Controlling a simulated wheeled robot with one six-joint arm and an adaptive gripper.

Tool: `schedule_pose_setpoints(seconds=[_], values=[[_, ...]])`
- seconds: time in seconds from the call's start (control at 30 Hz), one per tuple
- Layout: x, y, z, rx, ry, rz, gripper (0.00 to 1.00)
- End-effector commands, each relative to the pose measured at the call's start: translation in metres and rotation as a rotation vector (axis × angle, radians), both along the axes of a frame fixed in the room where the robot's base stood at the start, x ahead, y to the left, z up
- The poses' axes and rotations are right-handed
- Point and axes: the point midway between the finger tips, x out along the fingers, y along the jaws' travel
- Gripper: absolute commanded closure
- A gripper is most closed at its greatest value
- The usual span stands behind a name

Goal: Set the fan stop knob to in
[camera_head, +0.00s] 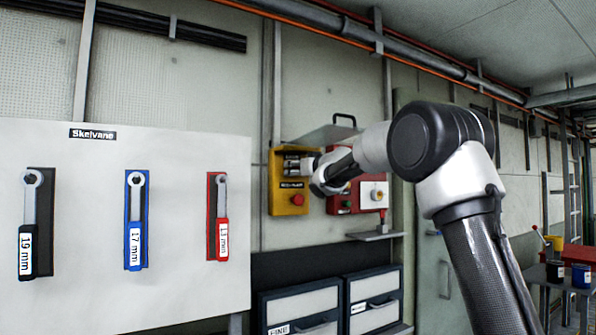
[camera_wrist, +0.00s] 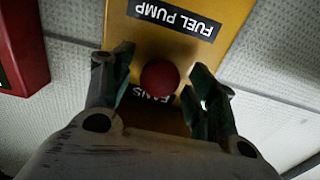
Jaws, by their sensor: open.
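The fan stop knob (camera_wrist: 160,77) is a round red knob on a yellow box (camera_wrist: 218,42), beside a partly covered label reading FANS (camera_wrist: 155,97). The wrist view shows the box upside down. My gripper (camera_wrist: 159,70) is open, with one finger on each side of the knob. I cannot tell whether the fingers touch it. In the head view, my gripper (camera_head: 299,163) is at the upper part of the yellow box (camera_head: 276,200) and hides the fan knob there.
A second red knob (camera_head: 297,199) is lower on the yellow box, below the FUEL PUMP label (camera_wrist: 173,16). A red box (camera_head: 378,205) with controls is close on the right. A white tool board (camera_head: 90,230) with wrenches stands left. Drawers (camera_head: 300,302) are below.

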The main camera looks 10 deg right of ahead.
Motion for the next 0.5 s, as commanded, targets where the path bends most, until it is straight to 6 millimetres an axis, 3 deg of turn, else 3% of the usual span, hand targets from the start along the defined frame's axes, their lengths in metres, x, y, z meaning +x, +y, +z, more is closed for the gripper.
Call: schedule_pose_setpoints(seconds=[0.17, 0.5], values=[[-0.020, -0.007, 0.001, 0.000, -0.001, 0.000, 0.42], [-0.090, -0.030, 0.001, -0.001, -0.001, -0.001, 0.42]])
